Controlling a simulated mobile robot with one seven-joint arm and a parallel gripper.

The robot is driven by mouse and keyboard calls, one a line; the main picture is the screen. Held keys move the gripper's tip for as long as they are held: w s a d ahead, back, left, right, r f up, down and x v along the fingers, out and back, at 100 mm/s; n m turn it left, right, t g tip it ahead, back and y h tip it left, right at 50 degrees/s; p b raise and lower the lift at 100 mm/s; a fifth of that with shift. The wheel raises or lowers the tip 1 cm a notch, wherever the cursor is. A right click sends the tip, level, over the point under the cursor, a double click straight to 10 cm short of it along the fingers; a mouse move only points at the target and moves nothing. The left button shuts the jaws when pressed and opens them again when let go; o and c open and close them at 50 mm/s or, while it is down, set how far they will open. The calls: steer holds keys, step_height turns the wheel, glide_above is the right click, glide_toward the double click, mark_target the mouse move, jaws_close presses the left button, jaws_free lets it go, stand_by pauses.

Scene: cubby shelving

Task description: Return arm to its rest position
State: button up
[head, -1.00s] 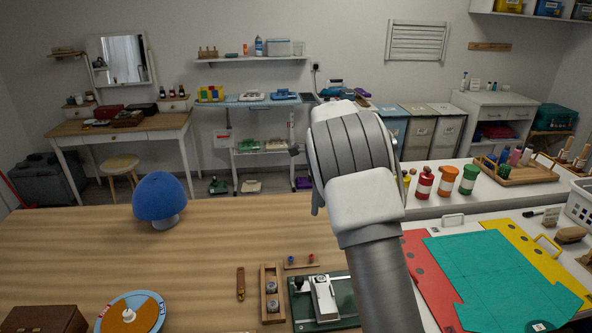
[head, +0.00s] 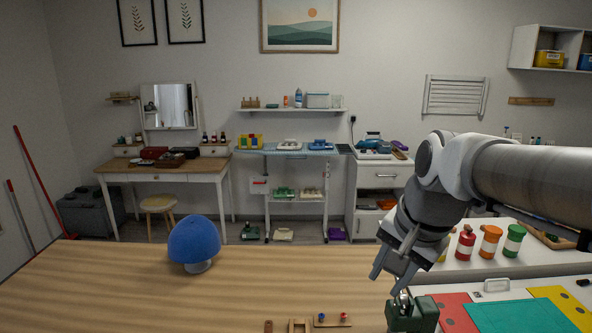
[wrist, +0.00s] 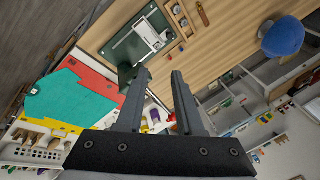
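My gripper (head: 392,272) is at the right of the head view, at the end of my raised, folded arm, with its fingers pointing down. In the wrist view my gripper (wrist: 160,75) shows two dark fingers spread apart with nothing between them. It hangs above or in front of a dark green device (head: 412,312) near the table's right edge; the exact gap cannot be told. That green device, with a pale metal part, also shows past the fingertips in the wrist view (wrist: 127,73).
The wooden table (head: 110,285) is largely clear, with a blue dome (head: 194,240) at its back. On the right are red (head: 465,243), orange (head: 490,241) and green (head: 514,240) jars and a teal mat (head: 515,318). Shelving and a vanity desk (head: 165,168) stand behind.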

steer(key=s+f+n+t+h, duration=0.1)
steer(key=s+f+n, duration=0.2)
steer(key=s+n, duration=0.5)
steer(key=s, duration=0.4)
steer(key=shift+a+n+t, duration=0.15)
steer(key=shift+n+t, duration=0.15)
steer(key=shift+t, duration=0.1)
steer(key=shift+s+f, duration=0.1)
